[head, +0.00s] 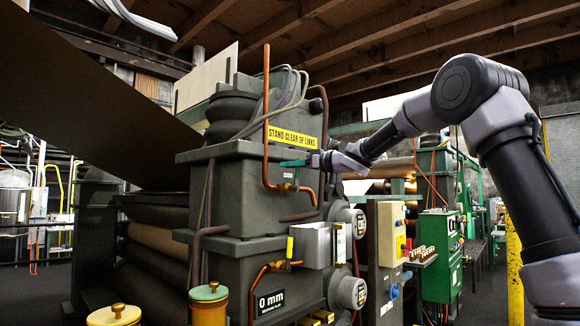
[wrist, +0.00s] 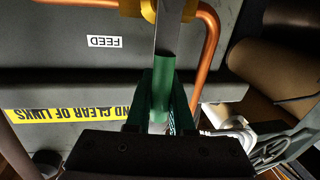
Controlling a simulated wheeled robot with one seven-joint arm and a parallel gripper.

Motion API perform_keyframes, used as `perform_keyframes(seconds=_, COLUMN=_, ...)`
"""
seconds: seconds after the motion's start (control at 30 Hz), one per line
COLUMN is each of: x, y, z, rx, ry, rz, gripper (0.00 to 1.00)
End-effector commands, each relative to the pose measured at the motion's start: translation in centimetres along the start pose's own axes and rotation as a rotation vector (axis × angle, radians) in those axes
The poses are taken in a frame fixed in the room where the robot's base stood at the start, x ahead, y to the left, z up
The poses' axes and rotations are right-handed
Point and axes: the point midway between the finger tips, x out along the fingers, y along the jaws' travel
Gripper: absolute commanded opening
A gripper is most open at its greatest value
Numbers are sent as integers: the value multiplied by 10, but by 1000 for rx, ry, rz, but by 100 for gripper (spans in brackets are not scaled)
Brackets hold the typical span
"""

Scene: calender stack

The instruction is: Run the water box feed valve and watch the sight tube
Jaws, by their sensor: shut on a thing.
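The feed valve (head: 287,187) is a brass body on a copper pipe on the grey machine housing. Its lever has a green grip, which shows in the wrist view (wrist: 164,70), with a "FEED" label (wrist: 103,41) on the housing to its left. My gripper (head: 303,162) is shut on the green grip, with one finger on each side of it in the wrist view. A metal water box (head: 312,244) is mounted lower on the housing. A narrow upright pale strip, apparently the sight tube (head: 340,245), stands at its right; its level is too small to read.
A second valve with a yellow handle (head: 290,247) sits left of the box. A copper pipe (head: 266,110) rises close beside the lever. Round gauges (head: 357,222) project at the right.

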Motion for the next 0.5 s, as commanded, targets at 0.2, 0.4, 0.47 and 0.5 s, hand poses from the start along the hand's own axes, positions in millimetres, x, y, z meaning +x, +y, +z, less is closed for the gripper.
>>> perform_keyframes(seconds=0.2, x=0, y=0, z=0, rx=0, ry=-1, rz=1, gripper=0)
perform_keyframes(seconds=0.4, x=0, y=-2, z=0, rx=-22, ry=-5, rz=0, gripper=0)
perform_keyframes(seconds=0.47, x=0, y=-3, z=0, rx=-41, ry=-9, rz=0, gripper=0)
perform_keyframes(seconds=0.5, x=1, y=-5, z=0, rx=-57, ry=-11, rz=0, gripper=0)
